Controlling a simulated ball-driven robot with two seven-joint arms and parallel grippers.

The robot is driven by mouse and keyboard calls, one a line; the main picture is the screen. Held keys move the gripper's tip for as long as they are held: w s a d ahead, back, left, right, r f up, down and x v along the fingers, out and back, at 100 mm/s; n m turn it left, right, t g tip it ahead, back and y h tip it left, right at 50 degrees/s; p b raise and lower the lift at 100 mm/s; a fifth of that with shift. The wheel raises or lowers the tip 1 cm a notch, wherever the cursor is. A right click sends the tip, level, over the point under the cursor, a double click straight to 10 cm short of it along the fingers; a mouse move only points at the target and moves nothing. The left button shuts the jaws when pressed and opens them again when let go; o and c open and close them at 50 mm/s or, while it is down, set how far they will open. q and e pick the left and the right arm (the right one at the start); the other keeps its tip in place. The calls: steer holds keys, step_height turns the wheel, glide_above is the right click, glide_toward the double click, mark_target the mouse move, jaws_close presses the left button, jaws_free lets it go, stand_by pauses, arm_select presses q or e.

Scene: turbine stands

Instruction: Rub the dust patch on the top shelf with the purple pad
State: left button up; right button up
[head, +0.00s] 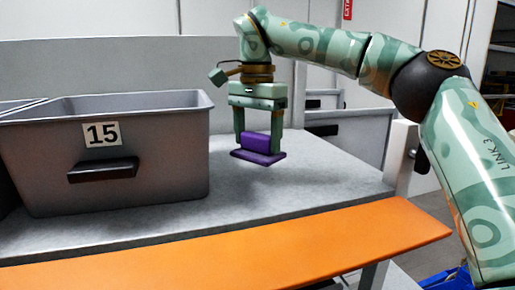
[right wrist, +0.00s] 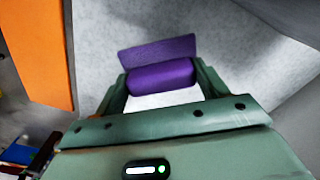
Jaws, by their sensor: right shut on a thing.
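The purple pad (head: 258,157) has a flat base and a raised grip. My right gripper (head: 258,140) is shut on that grip, with one finger on each side. The pad is level over the grey top shelf (head: 320,190), right of the bin; it looks a little above the surface, but contact is hard to judge. The right wrist view shows the pad (right wrist: 160,72) between the fingers over pale speckled shelf (right wrist: 100,45). I cannot make out a distinct dust patch on the shelf. My left gripper is not in view.
A grey bin (head: 165,150) marked 15 stands on the shelf at left. An orange strip (head: 230,245) runs along the shelf's front edge. A pale post (head: 400,155) stands at the shelf's right end.

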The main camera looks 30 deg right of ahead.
steer(key=shift+d+r, duration=0.1)
steer(key=shift+r, duration=0.85)
steer(key=shift+r, duration=1.55)
steer(key=shift+f, duration=0.15)
